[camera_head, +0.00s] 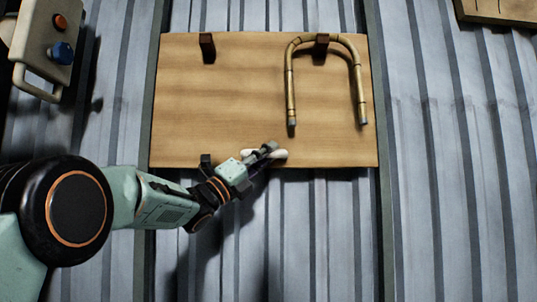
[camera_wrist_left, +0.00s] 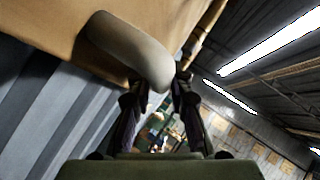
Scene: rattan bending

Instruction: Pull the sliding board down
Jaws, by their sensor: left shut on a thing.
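The sliding board (camera_head: 215,110) is a flat light wooden panel set between two dark vertical rails on the corrugated wall. A pale rounded handle (camera_head: 281,154) sits at its lower edge, near the middle. My left gripper (camera_head: 268,150) reaches up from the lower left and is shut on this handle. In the left wrist view the handle (camera_wrist_left: 130,50) is large and curved, its end at the fingertips, with the board (camera_wrist_left: 60,25) behind it. The fingers hide part of the handle in the head view. My right gripper is not in view.
A bent rattan piece (camera_head: 291,85) hangs from a dark peg (camera_head: 321,42) at the board's upper right. Another dark peg (camera_head: 207,48) is at the upper left. A control box (camera_head: 45,40) with a blue knob is at the top left. The wall below the board is bare.

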